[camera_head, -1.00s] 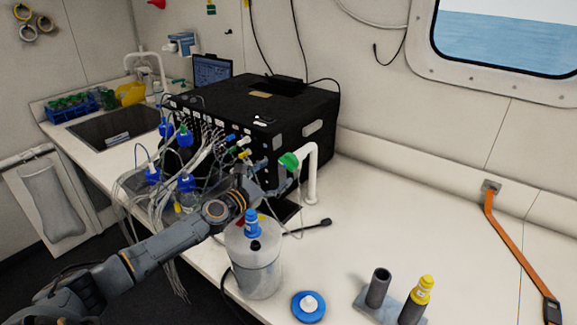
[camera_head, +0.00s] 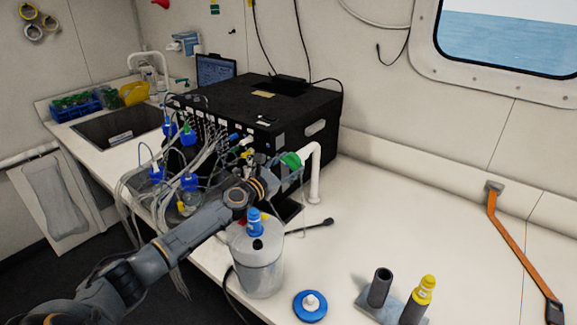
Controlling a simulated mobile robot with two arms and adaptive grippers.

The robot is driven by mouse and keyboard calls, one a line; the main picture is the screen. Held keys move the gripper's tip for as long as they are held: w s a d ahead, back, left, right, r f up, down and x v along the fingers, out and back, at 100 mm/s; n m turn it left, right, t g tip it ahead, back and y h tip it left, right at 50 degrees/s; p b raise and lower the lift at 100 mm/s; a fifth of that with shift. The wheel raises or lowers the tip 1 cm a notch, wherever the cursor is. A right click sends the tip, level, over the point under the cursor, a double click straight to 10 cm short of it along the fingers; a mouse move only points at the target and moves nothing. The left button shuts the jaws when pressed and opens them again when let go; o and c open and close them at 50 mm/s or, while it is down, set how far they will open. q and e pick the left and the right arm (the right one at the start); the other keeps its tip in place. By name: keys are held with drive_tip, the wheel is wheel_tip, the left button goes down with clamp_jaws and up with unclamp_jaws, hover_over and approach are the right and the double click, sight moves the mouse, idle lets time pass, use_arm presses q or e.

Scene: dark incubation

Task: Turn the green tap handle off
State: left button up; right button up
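The green tap handle (camera_head: 291,160) sits at the end of a white curved tap pipe (camera_head: 315,172), which rises from the counter just right of the black box. My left arm reaches in from the lower left. My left gripper (camera_head: 286,176) is right at the handle, just below and to its left in the picture. Its fingers are small, dark and partly lost against the black box, so I cannot tell how far apart they are or whether they touch the handle. My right gripper is not in view.
A clear container (camera_head: 257,265) with a blue-capped bottle (camera_head: 254,222) stands close under my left forearm. Tubing and blue-capped bottles (camera_head: 189,182) crowd the black box (camera_head: 262,105). The right counter is mostly clear.

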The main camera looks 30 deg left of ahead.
use_arm(q)
drive_tip(key=shift+m, duration=1.4)
drive_tip(key=m, duration=0.3)
drive_tip(key=shift+a+m, duration=0.15)
drive_tip(key=shift+m, duration=0.15)
drive_tip(key=m, duration=0.3)
drive_tip(key=shift+m+b, duration=0.3)
drive_tip(key=shift+b, duration=0.1)
drive_tip(key=shift+r+m+b, duration=0.15)
drive_tip(key=shift+m+b, duration=0.55)
drive_tip(key=shift+m, duration=1.5)
drive_tip(key=o, duration=1.1)
drive_tip(key=shift+o, duration=0.2)
